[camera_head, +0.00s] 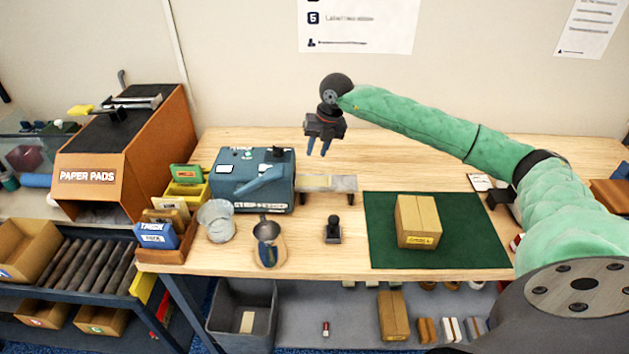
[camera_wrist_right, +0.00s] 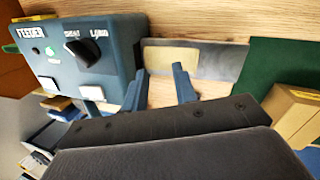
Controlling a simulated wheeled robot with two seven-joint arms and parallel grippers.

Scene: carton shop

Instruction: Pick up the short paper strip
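The short paper strip (camera_wrist_right: 172,57) is a tan piece lying on a grey metal plate (camera_wrist_right: 222,60) beside the blue feeder machine (camera_wrist_right: 78,55) in the right wrist view. In the head view the plate (camera_head: 345,184) extends from the right side of the blue machine (camera_head: 253,180). My right gripper (camera_head: 317,150) hangs above and behind the plate, fingers pointing down. Its two fingers (camera_wrist_right: 162,88) are apart with nothing between them. They appear in front of the strip in the wrist view, but are not holding it. My left gripper is not in view.
A closed carton (camera_head: 418,221) sits on a green mat (camera_head: 480,240) to the right. A small black stamp-like object (camera_head: 333,230), a cup (camera_head: 216,221) and a funnel-topped holder (camera_head: 268,243) stand in front. The wooden table (camera_head: 400,155) behind the mat is clear.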

